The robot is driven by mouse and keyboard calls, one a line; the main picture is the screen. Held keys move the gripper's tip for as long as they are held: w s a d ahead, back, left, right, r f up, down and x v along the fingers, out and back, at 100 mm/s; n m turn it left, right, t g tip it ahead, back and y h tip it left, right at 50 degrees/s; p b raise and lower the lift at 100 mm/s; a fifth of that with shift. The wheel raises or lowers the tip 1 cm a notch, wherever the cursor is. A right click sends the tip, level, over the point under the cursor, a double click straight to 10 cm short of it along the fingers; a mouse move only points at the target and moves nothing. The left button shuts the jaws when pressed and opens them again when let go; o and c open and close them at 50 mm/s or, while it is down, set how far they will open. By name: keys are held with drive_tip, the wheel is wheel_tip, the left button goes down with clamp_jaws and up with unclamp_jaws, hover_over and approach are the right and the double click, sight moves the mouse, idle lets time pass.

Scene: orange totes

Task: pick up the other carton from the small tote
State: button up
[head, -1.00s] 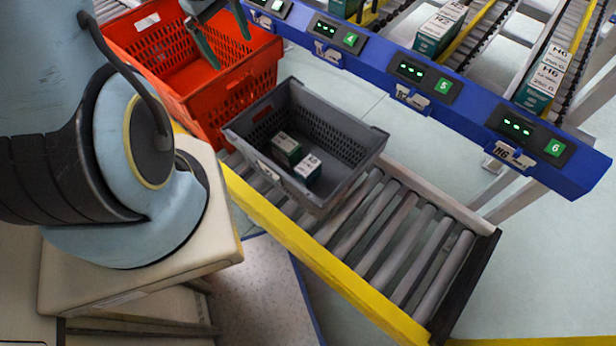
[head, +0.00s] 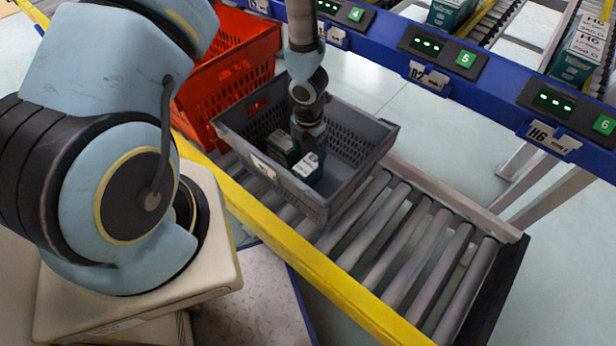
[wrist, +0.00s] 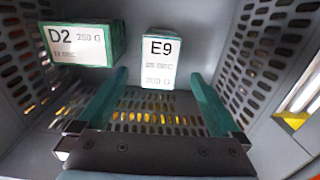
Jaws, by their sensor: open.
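The small grey tote (head: 352,194) stands on the roller conveyor and holds two green-and-white cartons. In the wrist view the carton marked D2 (wrist: 82,45) lies at the upper left, against the tote wall. The carton marked E9 (wrist: 158,60) lies to its right, with a gap between them. In the head view one carton (head: 281,146) is at the left and the other (head: 306,168) is nearer. My gripper (wrist: 155,88) is inside the tote, open and empty. Its green fingers point toward E9, one to each side and just short of it. In the head view my wrist hides part of the cartons.
An orange-red tote (head: 235,65) stands directly behind the grey one. A blue rail (head: 480,90) with numbered displays runs along the back, with cartons on lanes behind it. The rollers (head: 420,240) right of the grey tote are empty, with a yellow edge rail (head: 300,262) in front.

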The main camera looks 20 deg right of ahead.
sight(308, 164)
wheel_tip(308, 164, down, 8)
drive_tip(key=b, duration=0.3)
drive_tip(key=shift+c, duration=0.2)
clamp_jaws()
idle(0.7)
